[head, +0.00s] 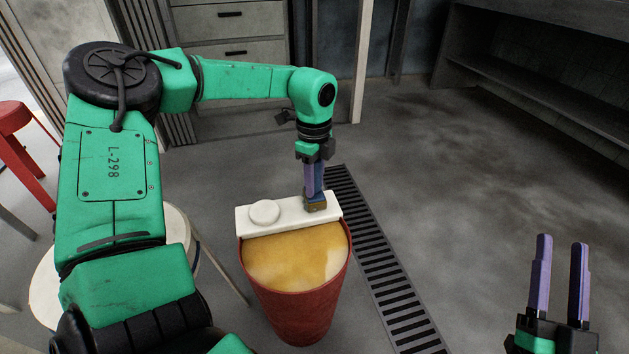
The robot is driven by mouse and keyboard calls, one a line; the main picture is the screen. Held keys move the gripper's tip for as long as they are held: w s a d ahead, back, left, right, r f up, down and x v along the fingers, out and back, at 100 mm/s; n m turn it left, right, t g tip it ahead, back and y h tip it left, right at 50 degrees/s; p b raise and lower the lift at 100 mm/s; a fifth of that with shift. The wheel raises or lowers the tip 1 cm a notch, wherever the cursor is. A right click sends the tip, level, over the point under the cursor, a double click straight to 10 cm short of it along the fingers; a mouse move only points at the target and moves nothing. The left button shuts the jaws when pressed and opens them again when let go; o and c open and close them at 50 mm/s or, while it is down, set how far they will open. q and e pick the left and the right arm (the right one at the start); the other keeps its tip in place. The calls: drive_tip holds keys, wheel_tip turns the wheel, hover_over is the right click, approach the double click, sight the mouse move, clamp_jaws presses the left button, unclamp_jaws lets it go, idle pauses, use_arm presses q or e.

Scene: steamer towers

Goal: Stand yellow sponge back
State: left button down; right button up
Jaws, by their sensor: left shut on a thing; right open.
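The yellow sponge (316,205) is a small brownish-yellow block at the right part of a white board (290,225). My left gripper (315,192) reaches down from above and is shut on the sponge, its fingers hiding part of it. The sponge is at the board's surface; I cannot tell whether its full weight rests there. The board lies across the far rim of a red bucket (300,305) with an amber surface inside. My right gripper (561,242) is open and empty at the lower right, well apart from the bucket.
A round white piece (264,212) sits on the board left of the sponge. A floor grate (375,255) runs right of the bucket. A pale round stool (180,230) is at left, with a red stool (18,135) beyond. Floor at right is clear, before a dark shelf (540,85).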

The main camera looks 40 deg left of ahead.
use_arm(q)
drive_tip(key=shift+f+b, duration=0.4)
drive_tip(key=shift+f, duration=0.05)
drive_tip(key=shift+c, duration=2.2)
unclamp_jaws()
